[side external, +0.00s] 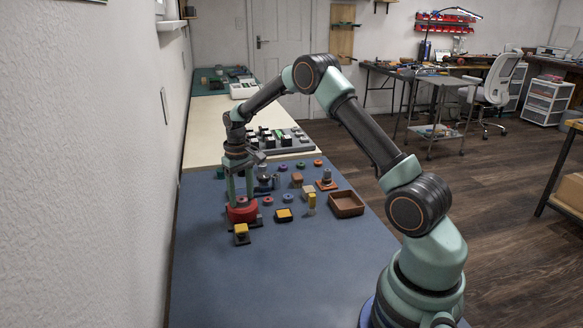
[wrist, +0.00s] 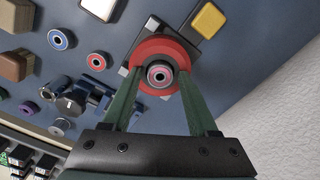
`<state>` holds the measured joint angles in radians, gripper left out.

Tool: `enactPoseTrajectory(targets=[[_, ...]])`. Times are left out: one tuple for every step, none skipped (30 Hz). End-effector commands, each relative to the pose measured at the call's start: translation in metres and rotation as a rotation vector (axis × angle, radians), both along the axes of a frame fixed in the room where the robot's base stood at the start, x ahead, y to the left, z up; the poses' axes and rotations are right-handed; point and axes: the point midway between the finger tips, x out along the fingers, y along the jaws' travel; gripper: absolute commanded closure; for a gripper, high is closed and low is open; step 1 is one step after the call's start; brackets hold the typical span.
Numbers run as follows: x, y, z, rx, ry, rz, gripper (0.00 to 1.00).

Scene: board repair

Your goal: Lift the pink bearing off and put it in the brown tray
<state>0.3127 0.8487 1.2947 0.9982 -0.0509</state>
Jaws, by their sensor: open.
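The pink bearing (wrist: 160,74) shows in the wrist view as a small ring on a dark hub, in the middle of a round red base (wrist: 159,48). My gripper (wrist: 160,70) is open, with one green finger on either side of the hub and the bearing. I cannot tell whether the fingers touch it. In the side view my gripper (side external: 240,195) points down over the red base (side external: 242,214), and the bearing is hidden there. The brown tray (side external: 349,212) stands at the mat's right edge and looks empty. It is not seen in the wrist view.
A yellow-topped block (side external: 241,231) stands close in front of the red base. A grey board (side external: 280,141) lies behind. The mat's front is clear; a white wall runs along the left.

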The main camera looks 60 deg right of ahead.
Motion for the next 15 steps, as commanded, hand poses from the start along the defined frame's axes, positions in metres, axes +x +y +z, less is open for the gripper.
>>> enactPoseTrajectory(targets=[[0.0000,0.0000,0.0001,0.000,0.000,0.000,0.52],[0.0000,0.0000,0.0002,0.000,0.000,0.000,0.63],[0.0000,0.0000,0.0002,0.000,0.000,0.000,0.79],[0.0000,0.0000,0.0002,0.000,0.000,0.000,0.90],[0.0000,0.0000,0.0003,0.000,0.000,0.000,1.00],[0.0000,0.0000,0.0003,0.000,0.000,0.000,1.00],[0.0001,0.0000,0.0004,0.000,0.000,0.000,1.00],[0.0001,0.0000,0.0006,0.000,0.000,0.000,1.00],[0.0002,-0.0001,0.0010,0.000,-0.001,0.000,1.00],[0.0002,-0.0001,0.0015,0.000,-0.001,0.000,1.00],[0.0003,-0.0001,0.0022,0.000,-0.001,0.000,1.00],[0.0004,-0.0001,0.0035,0.000,-0.001,0.000,1.00],[0.0004,-0.0001,0.0047,0.000,-0.001,0.000,1.00],[0.0005,-0.0001,0.0059,0.000,-0.001,0.000,1.00],[0.0005,-0.0001,0.0075,0.000,-0.001,0.000,1.00]])
